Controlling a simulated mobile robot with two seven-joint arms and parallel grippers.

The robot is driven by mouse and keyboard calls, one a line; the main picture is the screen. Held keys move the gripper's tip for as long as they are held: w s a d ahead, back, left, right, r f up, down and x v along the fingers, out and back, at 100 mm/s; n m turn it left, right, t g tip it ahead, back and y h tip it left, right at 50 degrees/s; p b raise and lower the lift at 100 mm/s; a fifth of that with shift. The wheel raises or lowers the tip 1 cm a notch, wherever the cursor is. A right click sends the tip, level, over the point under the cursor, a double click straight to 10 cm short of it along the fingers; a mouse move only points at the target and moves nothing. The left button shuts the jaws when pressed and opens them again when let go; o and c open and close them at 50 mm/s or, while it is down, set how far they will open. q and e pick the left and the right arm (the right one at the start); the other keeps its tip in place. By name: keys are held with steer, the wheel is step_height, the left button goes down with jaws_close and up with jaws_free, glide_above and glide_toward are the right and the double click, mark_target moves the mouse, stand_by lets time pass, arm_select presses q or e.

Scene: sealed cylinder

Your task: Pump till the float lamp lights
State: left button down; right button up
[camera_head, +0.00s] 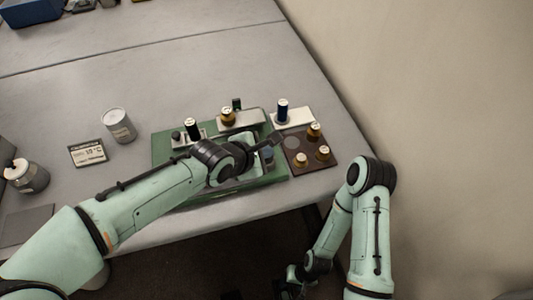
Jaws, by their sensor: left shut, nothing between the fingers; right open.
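A green tray-like station (170,190) lies on the table, and my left arm covers much of it. On it stand a black-topped cylinder (192,130) and a brass cylinder (228,116) on a pale block. A small dark green block (237,103) stands behind the brass one. I cannot tell which part is the pump or the float lamp, nor whether any lamp is lit. My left gripper (268,142) is shut and empty over the station's right part; contact cannot be told. My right gripper (289,284) is open and empty, low in front of the table.
A dark blue cylinder (283,110) stands on a white plate (300,118). A brown board (302,165) holds brass pieces. A printed card (87,152), a grey can (119,126) and a jar (27,176) stand left.

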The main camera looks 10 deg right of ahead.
arm_select(q)
steer(key=shift+f, duration=0.4)
arm_select(e)
steer(key=shift+s+f, duration=0.1)
steer(key=shift+f, duration=0.2)
arm_select(q)
steer(key=shift+r+p, duration=0.4)
steer(key=shift+r, duration=1)
arm_select(e)
steer(key=shift+w+r, duration=0.25)
steer(key=shift+r, duration=0.45)
arm_select(q)
step_height(320, 180, up, 5)
steer(key=shift+w+p, duration=0.1)
steer(key=shift+p, duration=1.1)
arm_select(e)
steer(key=r, duration=0.1)
steer(key=w+r, duration=0.1)
steer(key=shift+w+r, duration=0.1)
steer(key=shift+r, duration=0.2)
jaws_close()
